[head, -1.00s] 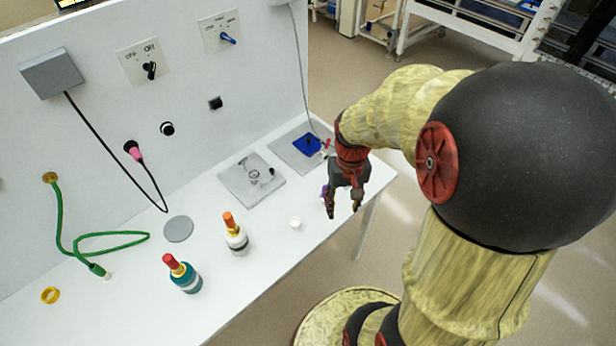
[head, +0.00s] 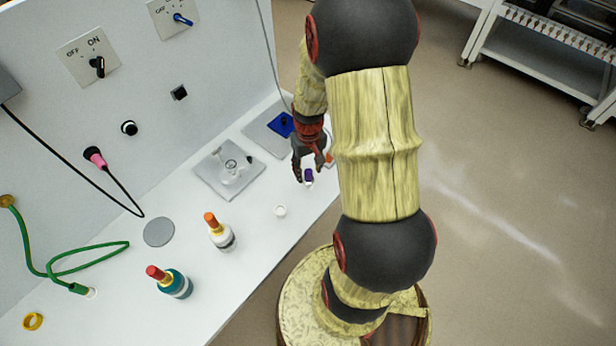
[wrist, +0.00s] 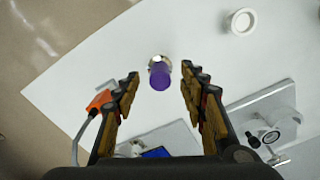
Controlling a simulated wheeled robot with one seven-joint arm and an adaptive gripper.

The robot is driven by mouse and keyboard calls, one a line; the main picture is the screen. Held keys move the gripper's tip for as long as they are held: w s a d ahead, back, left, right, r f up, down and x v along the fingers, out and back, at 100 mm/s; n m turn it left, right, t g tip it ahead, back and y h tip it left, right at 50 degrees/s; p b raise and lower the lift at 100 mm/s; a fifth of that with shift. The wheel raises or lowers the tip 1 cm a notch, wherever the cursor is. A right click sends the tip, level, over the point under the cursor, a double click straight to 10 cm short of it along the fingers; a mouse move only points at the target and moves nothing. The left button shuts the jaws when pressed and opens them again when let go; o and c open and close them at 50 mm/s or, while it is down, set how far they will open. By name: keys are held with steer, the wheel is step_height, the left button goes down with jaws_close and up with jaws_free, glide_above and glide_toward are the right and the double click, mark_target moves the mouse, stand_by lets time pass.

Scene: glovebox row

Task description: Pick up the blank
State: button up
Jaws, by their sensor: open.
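The likely blank is a small purple cylinder (head: 309,174) with a pale end, on the white bench near its front edge. In the wrist view the purple piece (wrist: 160,76) appears midway between my two fingertips, with a gap on each side. My gripper (wrist: 160,73) is open and points down at it. In the head view my gripper (head: 306,179) is at the right part of the bench, its fingers partly covering the purple piece. I cannot tell how far the fingertips are above the bench.
A white round cup (head: 280,211) stands left of my gripper; a grey plate with a fitting (head: 230,172) is behind it. A blue piece (head: 282,124) and an orange connector (wrist: 99,101) are close by. Two bottles (head: 220,232) (head: 169,282) stand further left.

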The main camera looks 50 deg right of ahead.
step_height(320, 180, down, 2)
steer(key=shift+f, duration=0.25)
steer(key=c, duration=0.3)
steer(key=c, duration=0.7)
jaws_close()
